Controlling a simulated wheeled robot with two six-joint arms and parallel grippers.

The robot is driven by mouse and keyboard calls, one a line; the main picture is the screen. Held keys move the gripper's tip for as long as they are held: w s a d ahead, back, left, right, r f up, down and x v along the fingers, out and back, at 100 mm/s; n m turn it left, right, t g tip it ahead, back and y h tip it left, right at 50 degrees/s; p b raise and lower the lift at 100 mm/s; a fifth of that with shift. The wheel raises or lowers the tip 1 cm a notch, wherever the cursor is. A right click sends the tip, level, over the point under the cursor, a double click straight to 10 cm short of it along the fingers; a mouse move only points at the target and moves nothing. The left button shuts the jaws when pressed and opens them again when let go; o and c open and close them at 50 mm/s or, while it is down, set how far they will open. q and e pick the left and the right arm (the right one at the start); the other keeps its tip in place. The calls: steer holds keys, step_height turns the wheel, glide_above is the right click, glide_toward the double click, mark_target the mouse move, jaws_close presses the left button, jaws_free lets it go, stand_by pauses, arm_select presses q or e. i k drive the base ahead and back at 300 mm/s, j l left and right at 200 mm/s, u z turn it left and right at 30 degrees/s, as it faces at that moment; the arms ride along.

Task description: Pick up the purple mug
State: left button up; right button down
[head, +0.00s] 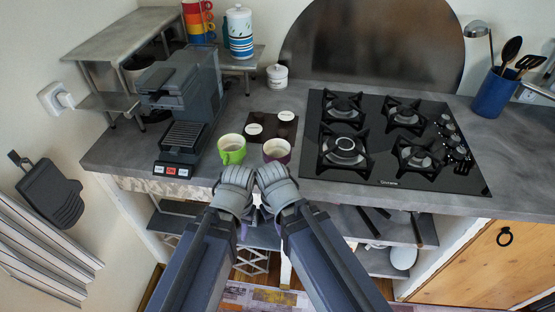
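The purple mug (277,158) stands upright on the grey counter, with a pale inside. It is just in front of a dark square tray and to the right of a green mug (232,150). My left gripper (237,178) is at the counter's front edge, just below the green mug in the picture. My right gripper (272,174) is beside it, just below the purple mug in the picture, and appears apart from it. The fingertips of both grippers are not clear, so I cannot tell their opening.
A black coffee machine (184,110) stands to the left. The dark tray (268,119) behind the mugs bears white-topped items. A gas hob (385,140) lies to the right. A white lidded jar (277,77) stands behind. Open shelves (350,228) are below the counter.

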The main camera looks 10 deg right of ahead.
mark_target(279, 149)
steer(key=k+j+z, duration=0.25)
steer(key=k, duration=0.2)
steer(key=k+j+z, duration=0.2)
steer(key=k, duration=0.25)
steer(key=l, duration=0.1)
